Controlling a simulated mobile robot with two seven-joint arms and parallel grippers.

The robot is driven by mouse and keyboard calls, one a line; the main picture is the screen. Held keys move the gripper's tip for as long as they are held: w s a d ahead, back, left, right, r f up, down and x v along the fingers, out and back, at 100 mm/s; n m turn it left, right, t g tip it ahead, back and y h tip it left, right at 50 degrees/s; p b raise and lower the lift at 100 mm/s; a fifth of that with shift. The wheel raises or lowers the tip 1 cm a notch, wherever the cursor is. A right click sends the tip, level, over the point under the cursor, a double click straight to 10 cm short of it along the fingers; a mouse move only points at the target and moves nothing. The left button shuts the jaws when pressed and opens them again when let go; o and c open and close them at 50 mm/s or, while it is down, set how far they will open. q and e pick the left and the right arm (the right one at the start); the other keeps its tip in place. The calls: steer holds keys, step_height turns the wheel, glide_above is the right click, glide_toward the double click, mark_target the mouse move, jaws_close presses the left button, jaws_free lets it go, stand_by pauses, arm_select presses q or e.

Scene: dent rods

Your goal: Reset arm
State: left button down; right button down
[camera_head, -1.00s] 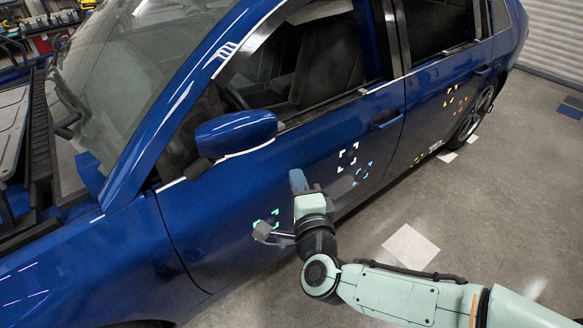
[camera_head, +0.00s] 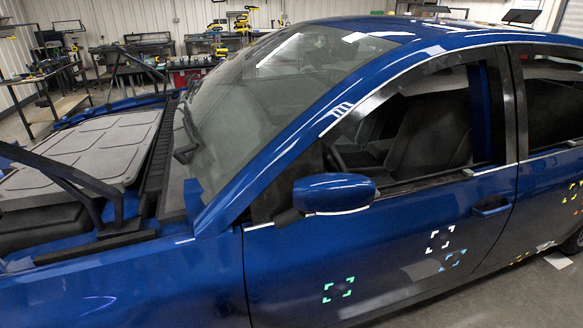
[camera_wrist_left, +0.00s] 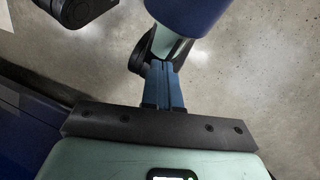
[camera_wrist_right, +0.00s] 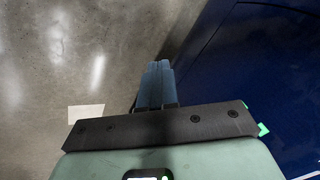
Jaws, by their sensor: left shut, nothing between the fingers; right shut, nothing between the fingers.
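My left gripper (camera_wrist_left: 164,85) shows in the left wrist view, its blue fingers shut together with nothing between them. It is over the concrete floor, in front of a rounded dark blue and pale green part that I take to be mine. My right gripper (camera_wrist_right: 155,85) shows in the right wrist view, also shut and empty, over the floor beside the dark blue car side. Neither arm is in the head view now. The blue car (camera_head: 400,255) fills most of the head view and carries green, white and blue corner marks on its front door.
The side mirror (camera_head: 335,192) sticks out from the car door. The hood area at the left has a grey cover (camera_head: 85,155). Workbenches with tools (camera_head: 205,55) stand at the back. A pale floor square (camera_wrist_right: 86,113) lies left of my right gripper.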

steer(key=s+a+f+n+g+y, duration=0.1)
steer(key=s+f+n+g, duration=0.3)
steer(key=s, duration=0.6)
steer(key=s+a+f+m+g+y, duration=0.1)
steer(key=s+a+f+g, duration=0.1)
steer(key=s+f, duration=0.55)
step_height(320, 180, up, 13)
steer(key=p, duration=1.2)
steer(key=shift+w+d+r, duration=0.2)
steer(key=shift+w, duration=0.2)
